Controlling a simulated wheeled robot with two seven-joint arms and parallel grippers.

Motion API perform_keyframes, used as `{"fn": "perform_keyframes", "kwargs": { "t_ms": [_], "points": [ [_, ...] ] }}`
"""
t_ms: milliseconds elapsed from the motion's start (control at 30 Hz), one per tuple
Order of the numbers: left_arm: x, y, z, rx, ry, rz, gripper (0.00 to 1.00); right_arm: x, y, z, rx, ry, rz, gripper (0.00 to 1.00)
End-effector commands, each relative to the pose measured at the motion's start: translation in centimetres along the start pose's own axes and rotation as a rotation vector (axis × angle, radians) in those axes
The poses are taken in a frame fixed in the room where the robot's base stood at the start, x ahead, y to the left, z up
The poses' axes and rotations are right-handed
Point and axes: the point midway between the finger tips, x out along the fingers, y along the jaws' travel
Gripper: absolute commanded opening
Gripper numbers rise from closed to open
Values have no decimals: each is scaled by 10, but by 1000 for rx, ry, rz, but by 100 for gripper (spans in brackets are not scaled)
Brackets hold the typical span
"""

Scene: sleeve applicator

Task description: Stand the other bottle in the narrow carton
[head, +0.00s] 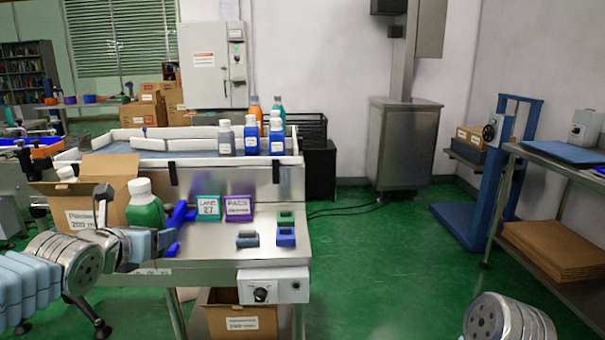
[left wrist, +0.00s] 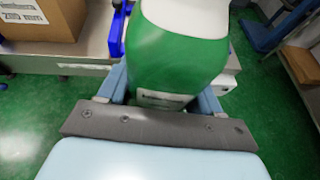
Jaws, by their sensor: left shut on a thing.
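My left gripper (head: 148,240) is shut on a green bottle with a white cap (head: 146,207). It holds the bottle upright in front of and to the right of the open cardboard carton (head: 92,216). In the left wrist view the bottle (left wrist: 178,55) stands between the two fingers (left wrist: 165,92), its label partly hidden by the gripper. The carton (left wrist: 40,18) shows at the upper left there, apart from the bottle. A white cap (head: 66,174) shows at the carton's left side; its body is hidden. My right gripper is out of view; only part of my right arm shows.
A blue fixture (head: 180,222) stands close right of the held bottle. Beyond it are a teal sign (head: 208,208), a purple sign (head: 238,208) and small blocks. Several bottles (head: 251,135) stand in the tray behind. Another carton (head: 240,318) is under the table.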

Motion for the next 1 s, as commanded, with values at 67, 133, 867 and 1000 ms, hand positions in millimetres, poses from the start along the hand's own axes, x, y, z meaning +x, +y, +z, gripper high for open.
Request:
{"fn": "perform_keyframes", "kwargs": {
  "t_ms": [67, 133, 867, 1000],
  "points": [
    [6, -7, -20, 9, 4, -17, 20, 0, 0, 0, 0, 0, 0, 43],
    [10, -10, -32, 14, 2, -26, 20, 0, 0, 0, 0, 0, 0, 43],
    [54, -66, -167, 61, 5, -166, 20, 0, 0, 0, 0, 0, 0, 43],
    [66, -82, -205, 78, 5, -205, 20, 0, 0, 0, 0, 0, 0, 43]
  ]
}}
